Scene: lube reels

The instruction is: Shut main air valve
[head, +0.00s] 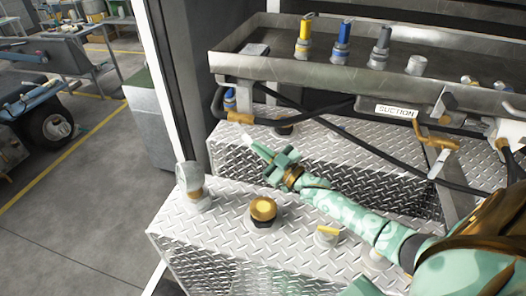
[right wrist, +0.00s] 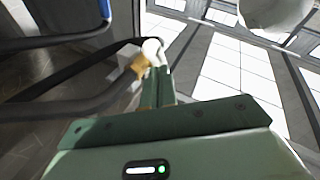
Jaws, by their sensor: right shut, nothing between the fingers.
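An orange valve handle (head: 240,118) sits at the left end of the steel rail, beside a dark hose. My right gripper (head: 248,141) is shut and empty, its pale tips just below and in front of this handle. In the right wrist view the tips of the right gripper (right wrist: 152,46) show beside the orange handle (right wrist: 139,66); I cannot tell whether they touch. A second orange valve (head: 436,140) is at the right, under the SUCTION label (head: 396,111). No label marks which one is the main air valve. My left gripper is out of view.
A steel tray (head: 290,67) above holds yellow, blue and grey fittings. Dark hoses (head: 335,135) cross below it. Open floor lies left.

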